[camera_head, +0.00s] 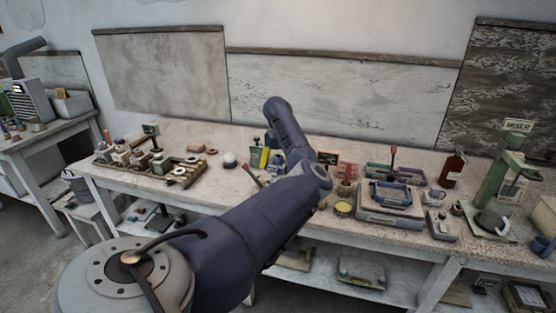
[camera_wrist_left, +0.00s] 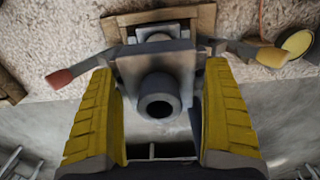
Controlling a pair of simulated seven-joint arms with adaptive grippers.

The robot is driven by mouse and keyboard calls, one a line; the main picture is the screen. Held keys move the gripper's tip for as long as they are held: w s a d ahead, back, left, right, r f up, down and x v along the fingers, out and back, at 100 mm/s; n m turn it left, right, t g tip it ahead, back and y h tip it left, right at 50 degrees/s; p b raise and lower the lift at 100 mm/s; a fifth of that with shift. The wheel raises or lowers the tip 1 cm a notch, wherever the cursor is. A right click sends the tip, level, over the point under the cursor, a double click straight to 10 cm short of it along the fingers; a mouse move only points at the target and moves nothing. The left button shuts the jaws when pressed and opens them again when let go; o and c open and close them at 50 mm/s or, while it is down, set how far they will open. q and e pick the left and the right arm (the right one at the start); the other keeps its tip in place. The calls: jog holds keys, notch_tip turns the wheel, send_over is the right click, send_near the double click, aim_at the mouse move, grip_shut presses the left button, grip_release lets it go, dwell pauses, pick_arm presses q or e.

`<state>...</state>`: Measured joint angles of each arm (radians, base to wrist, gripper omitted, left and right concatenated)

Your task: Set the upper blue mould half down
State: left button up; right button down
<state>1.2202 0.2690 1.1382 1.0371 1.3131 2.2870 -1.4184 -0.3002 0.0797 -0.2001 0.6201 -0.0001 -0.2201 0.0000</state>
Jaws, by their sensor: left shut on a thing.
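The upper mould half (camera_wrist_left: 160,65) is a blue-grey block with a round hollow spout facing the camera in the left wrist view. My left gripper (camera_wrist_left: 160,115) is shut on it, a ribbed yellow finger on each side. A wooden frame (camera_wrist_left: 205,20) lies beyond the block; I cannot tell whether the block touches it. In the head view my left gripper (camera_head: 272,160) is small and partly hidden behind my arm, with a yellow finger and a bluish part showing. My right gripper is not in view.
A red-ended tool (camera_wrist_left: 62,78) lies left of the block and a yellow tin (camera_wrist_left: 297,42) right. The worktable holds a tray of small parts (camera_head: 205,165) at left, a yellow tin (camera_head: 343,208), a red bottle (camera_head: 452,170) and a green mixer (camera_head: 500,180) at right.

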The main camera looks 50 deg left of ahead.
pick_arm(q)
jog(key=shift+f, duration=3.4)
jog(key=o, duration=1.1)
jog(key=shift+f, duration=0.2)
notch_tip(320, 180, up, 17)
jog(key=shift+r, duration=0.2)
